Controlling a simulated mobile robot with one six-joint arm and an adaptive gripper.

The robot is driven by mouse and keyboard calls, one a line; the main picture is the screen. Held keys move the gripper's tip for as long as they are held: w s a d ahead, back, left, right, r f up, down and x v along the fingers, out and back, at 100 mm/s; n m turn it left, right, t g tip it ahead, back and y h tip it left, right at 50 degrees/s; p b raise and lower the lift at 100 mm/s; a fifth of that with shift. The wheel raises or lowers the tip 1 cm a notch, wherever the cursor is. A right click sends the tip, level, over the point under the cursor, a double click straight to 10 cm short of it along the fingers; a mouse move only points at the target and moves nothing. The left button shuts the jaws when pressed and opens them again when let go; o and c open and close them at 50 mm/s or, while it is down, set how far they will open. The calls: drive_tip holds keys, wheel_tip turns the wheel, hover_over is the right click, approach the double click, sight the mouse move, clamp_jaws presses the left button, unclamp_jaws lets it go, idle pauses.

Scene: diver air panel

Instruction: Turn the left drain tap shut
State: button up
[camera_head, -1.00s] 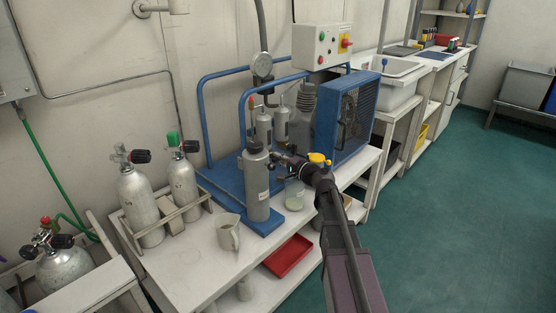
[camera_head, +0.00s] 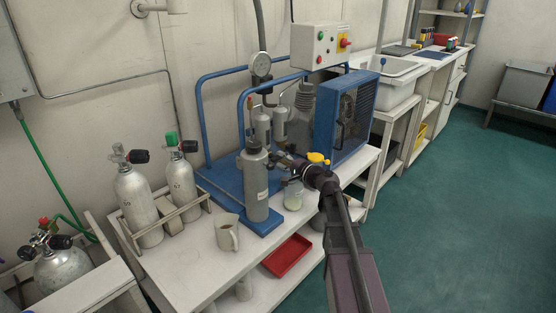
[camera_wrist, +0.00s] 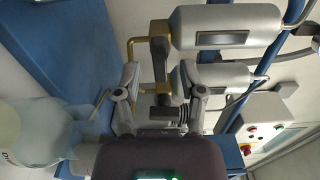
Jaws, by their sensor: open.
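Two silver separator cylinders stand on the blue compressor base. In the wrist view the left one (camera_wrist: 225,27) lies uppermost and the right one (camera_wrist: 222,82) below it, as that picture is turned on its side. A brass elbow and a dark tap come off the bottom end of the left cylinder. The left drain tap (camera_wrist: 160,62) shows between my fingertips. My gripper (camera_wrist: 160,72) is open, with one finger on either side of the tap; I cannot tell whether either touches it.
A tall grey cylinder (camera_head: 255,185) stands close left of my gripper. A clear jar (camera_head: 293,196) stands just below it and shows large in the wrist view (camera_wrist: 35,145). The compressor (camera_head: 345,115) is behind right.

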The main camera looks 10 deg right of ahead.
drive_tip(key=v, duration=1)
drive_tip(key=shift+a, duration=0.1)
idle(1.1)
drive_tip(key=s+a+f+n+g+h, duration=0.2)
drive_tip(key=s+a+f+n+g, duration=0.55)
drive_tip(key=a+f, duration=0.25)
drive_tip(key=s+d+f+n+g+h, duration=0.2)
drive_tip(key=s+f+g+h, duration=0.5)
drive_tip(key=s, duration=0.5)
drive_tip(key=shift+d+f+n+h, duration=0.25)
drive_tip(key=shift+f+n+h, duration=0.5)
drive_tip(key=shift+f+h, duration=0.05)
